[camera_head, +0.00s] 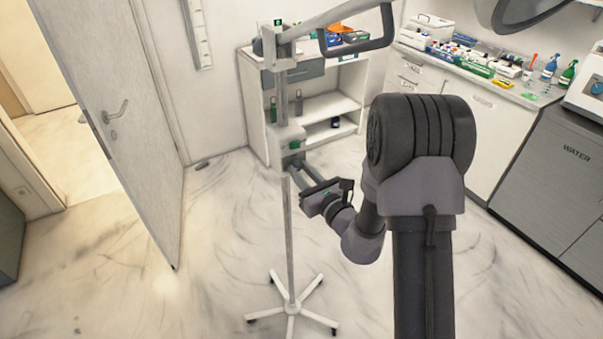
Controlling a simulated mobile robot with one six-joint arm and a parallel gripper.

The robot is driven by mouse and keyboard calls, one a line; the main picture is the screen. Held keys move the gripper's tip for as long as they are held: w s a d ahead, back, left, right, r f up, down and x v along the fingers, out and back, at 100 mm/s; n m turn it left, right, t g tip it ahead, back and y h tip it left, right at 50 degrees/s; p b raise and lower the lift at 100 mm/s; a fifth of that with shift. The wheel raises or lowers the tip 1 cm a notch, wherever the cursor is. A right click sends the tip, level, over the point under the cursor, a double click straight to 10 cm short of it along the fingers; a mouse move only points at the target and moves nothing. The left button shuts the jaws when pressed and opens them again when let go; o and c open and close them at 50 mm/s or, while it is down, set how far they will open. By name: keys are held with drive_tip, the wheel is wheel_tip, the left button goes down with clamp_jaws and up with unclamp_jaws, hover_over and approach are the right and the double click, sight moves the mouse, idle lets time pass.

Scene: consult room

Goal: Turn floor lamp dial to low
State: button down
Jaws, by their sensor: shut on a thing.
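The floor lamp (289,215) stands upright left of my arm, a thin pale pole on a wheeled star-shaped base (291,308). The lamp's arm and dark handle (357,48) extend at the top.
A grey door (112,110) stands open at left. A white shelf unit (318,108) is behind the lamp. A counter (480,75) with bottles and boxes runs along the right, above a dark cabinet (560,150). The floor at front left is clear.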

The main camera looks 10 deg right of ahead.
idle(0.3)
drive_tip(key=c, duration=1.2)
unclamp_jaws()
drive_tip(key=p+v, duration=0.8)
drive_tip(key=v, duration=0.9)
drive_tip(key=shift+s, duration=0.2)
